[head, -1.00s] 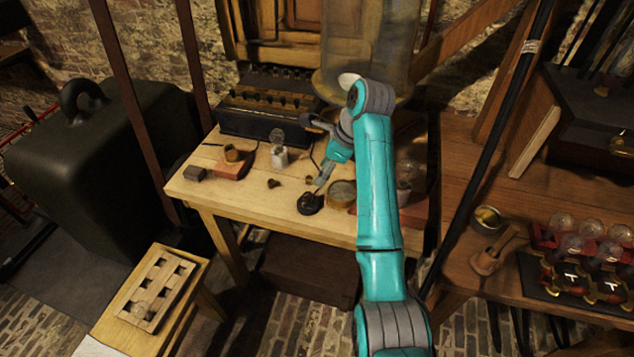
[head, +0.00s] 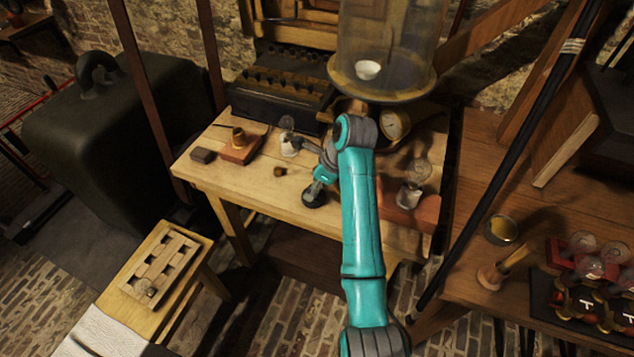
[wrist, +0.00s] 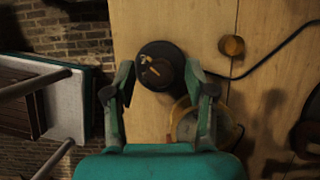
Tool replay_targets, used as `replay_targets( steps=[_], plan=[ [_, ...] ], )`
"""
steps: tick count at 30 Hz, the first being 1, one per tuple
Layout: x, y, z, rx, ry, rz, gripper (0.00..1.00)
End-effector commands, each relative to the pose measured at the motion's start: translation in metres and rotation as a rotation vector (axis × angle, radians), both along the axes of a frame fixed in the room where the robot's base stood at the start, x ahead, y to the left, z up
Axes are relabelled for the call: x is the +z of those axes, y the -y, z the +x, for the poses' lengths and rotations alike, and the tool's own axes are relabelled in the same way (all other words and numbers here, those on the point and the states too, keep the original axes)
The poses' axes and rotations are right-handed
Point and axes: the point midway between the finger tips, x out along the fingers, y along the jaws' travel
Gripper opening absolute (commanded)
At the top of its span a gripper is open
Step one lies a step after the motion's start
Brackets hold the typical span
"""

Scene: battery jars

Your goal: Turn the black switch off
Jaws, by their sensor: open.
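The black switch (wrist: 152,88) is a round dark base with a small light lever and markings on top, seen from above in the wrist view. In the head view the black switch (head: 313,201) sits near the front edge of the wooden table. My gripper (wrist: 159,76) is open, with one finger on each side of the switch in the picture; I cannot tell whether either touches it. In the head view my gripper (head: 320,184) is right above the switch and hides part of it.
The wooden table (head: 245,185) has a small brown knob (head: 280,171) left of the switch. A round brass-rimmed thing (wrist: 187,122) lies close by, partly behind a finger. A dark cable (wrist: 275,52) runs from the switch. A glass jar (head: 385,45) stands at the back.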

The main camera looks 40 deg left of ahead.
Motion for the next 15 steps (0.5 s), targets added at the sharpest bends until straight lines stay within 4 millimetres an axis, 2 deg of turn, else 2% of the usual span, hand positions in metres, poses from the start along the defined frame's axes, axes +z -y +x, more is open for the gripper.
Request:
replay_targets(
  steps=[4, 10, 11, 15],
  plan=[
    [0.0002, 0.0, 0.0001, 0.0, 0.0, 0.0, 0.53],
    [0.0003, 0.0, 0.0002, 0.0, 0.0, 0.0, 0.03],
    [0.0003, 0.0, 0.0002, 0.0, 0.0, 0.0, 0.0],
    [0.0003, 0.0, 0.0003, 0.002, 0.001, 0.0, 0.0]
  ],
)
